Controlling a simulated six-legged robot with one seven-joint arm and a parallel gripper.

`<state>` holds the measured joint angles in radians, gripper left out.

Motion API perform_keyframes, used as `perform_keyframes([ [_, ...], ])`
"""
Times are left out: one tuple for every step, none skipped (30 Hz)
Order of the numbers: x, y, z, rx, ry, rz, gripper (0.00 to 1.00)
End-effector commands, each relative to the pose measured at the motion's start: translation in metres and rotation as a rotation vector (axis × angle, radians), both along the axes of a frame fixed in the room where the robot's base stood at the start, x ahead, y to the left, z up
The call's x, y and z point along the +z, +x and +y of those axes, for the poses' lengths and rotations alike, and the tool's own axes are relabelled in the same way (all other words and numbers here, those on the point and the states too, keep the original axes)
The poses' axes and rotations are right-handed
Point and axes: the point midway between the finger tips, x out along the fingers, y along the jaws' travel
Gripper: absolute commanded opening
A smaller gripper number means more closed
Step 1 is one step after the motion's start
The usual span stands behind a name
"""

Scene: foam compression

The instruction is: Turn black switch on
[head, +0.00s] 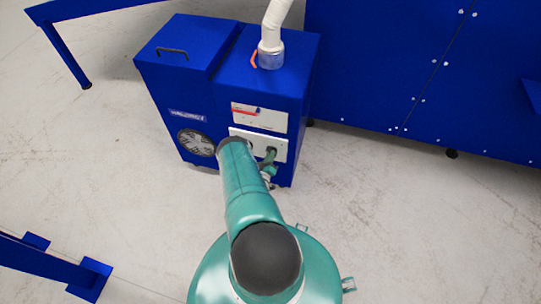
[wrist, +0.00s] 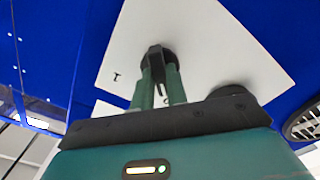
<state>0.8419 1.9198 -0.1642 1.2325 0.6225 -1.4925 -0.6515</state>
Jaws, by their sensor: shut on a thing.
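The black switch (wrist: 155,57) is a round black knob with a raised bar, on a white panel (wrist: 210,40) in the wrist view. My gripper (wrist: 158,74) has its two green fingers at either side of the bar, shut on it. In the head view the white panel (head: 240,132) is on the front of a blue machine (head: 262,85), and my gripper (head: 270,160) is up against it. My arm hides part of the panel there. The switch's marks are too small to read, apart from a small black mark at the left.
A second dark round part (wrist: 232,90) on the panel is partly hidden by my gripper's body. A round fan grille (head: 196,142) is left on the machine. A white hose (head: 274,25) rises from its top. A large blue cabinet (head: 410,70) stands at right. The floor in front is clear.

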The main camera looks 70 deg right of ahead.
Motion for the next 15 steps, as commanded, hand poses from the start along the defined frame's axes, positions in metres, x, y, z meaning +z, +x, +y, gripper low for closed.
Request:
perform_keyframes([
  [-0.0001,0.0002,0.0002,0.0,0.0,0.0,0.0],
  [-0.0001,0.0002,0.0002,0.0,0.0,0.0,0.0],
  [-0.0001,0.0002,0.0002,0.0,0.0,0.0,0.0],
  [-0.0001,0.0002,0.0003,0.0,0.0,0.0,0.0],
  [-0.0001,0.0002,0.0003,0.0,0.0,0.0,0.0],
  [-0.0001,0.0002,0.0003,0.0,0.0,0.0,0.0],
  [-0.0001,0.0002,0.0003,0.0,0.0,0.0,0.0],
  [-0.0001,0.0002,0.0003,0.0,0.0,0.0,0.0],
  [-0.0001,0.0002,0.0003,0.0,0.0,-0.001,0.0],
  [0.0,0.0001,0.0002,0.0,0.001,-0.007,0.0],
  [0.0,0.0001,0.0002,0.0,0.003,-0.018,0.0],
  [-0.0001,-0.0001,0.0002,0.0,0.007,-0.044,0.0],
  [-0.0001,-0.0002,0.0002,-0.001,0.012,-0.073,0.0],
  [0.0,-0.0004,0.0,-0.001,0.017,-0.108,0.0],
  [0.0,-0.0007,0.0,-0.001,0.025,-0.161,0.0],
])
